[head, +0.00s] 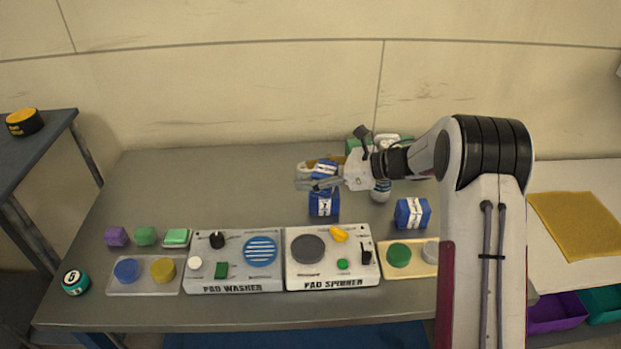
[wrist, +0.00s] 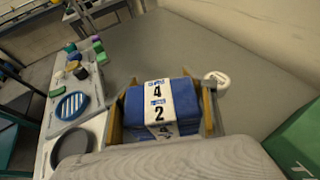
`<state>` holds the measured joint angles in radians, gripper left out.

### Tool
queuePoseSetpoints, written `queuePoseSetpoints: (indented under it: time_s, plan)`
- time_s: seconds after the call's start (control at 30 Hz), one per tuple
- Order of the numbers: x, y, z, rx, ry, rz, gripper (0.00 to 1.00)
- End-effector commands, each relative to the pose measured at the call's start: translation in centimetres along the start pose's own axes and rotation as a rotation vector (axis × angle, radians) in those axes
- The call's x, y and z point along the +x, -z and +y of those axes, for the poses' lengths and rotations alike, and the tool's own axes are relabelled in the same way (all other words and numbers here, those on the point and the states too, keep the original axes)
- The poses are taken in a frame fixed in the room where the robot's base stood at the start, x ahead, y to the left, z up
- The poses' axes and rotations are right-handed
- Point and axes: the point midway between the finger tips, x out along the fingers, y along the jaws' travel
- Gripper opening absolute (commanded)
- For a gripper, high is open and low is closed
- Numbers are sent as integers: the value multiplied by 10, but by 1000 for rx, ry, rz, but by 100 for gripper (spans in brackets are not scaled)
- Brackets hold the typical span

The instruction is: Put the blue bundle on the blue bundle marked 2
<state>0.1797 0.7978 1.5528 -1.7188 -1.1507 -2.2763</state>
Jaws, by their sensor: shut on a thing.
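My gripper (head: 322,182) is shut on a blue bundle (head: 325,168) with a white band. The held bundle (wrist: 155,98) fills the space between the fingers in the wrist view; its band shows the numbers 4 and 2, and I cannot tell which face each is on.
The pad washer (head: 233,287) and pad spinner (head: 332,282) line the table's front. The table's left middle is clear.

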Motion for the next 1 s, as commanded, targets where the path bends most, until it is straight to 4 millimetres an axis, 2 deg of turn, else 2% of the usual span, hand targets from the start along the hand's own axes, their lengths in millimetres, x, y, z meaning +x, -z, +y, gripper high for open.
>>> queuePoseSetpoints:
  time_s: [0.17,0.63,0.67,0.7,0.73,1.0]
  plan:
    - [5,13,0,1,0,-1,31]
    - [7,16,0,0,0,-1,31]
    - [7,16,0,0,0,0,60]
    - [7,16,0,0,0,0,70]
    - [7,16,0,0,0,0,74]
    - [7,16,0,0,0,0,74]
